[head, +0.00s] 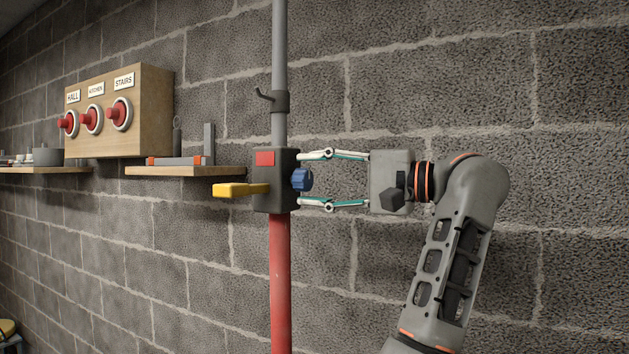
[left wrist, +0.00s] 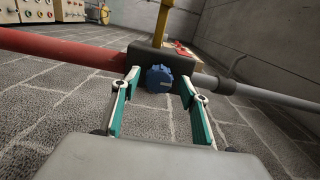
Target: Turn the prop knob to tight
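The blue prop knob (head: 302,180) sticks out of the right side of a dark clamp block (head: 272,196) on an upright pole. The block bears a red patch and a yellow lever (head: 240,189) that points left. My left gripper (head: 299,179) is open around the knob, one finger above it and one below, with a gap on each side. In the left wrist view, the knob (left wrist: 159,79) sits between the two fingertips (left wrist: 160,82), not gripped. Any tight marking on the knob is too small to read. My right gripper is not in view.
The pole is grey above the block (head: 279,60) and red below (head: 280,270), with a small hook (head: 265,95) above. A wooden shelf (head: 185,171) and a panel with three red knobs (head: 150,110) are to the left. A block wall lies behind.

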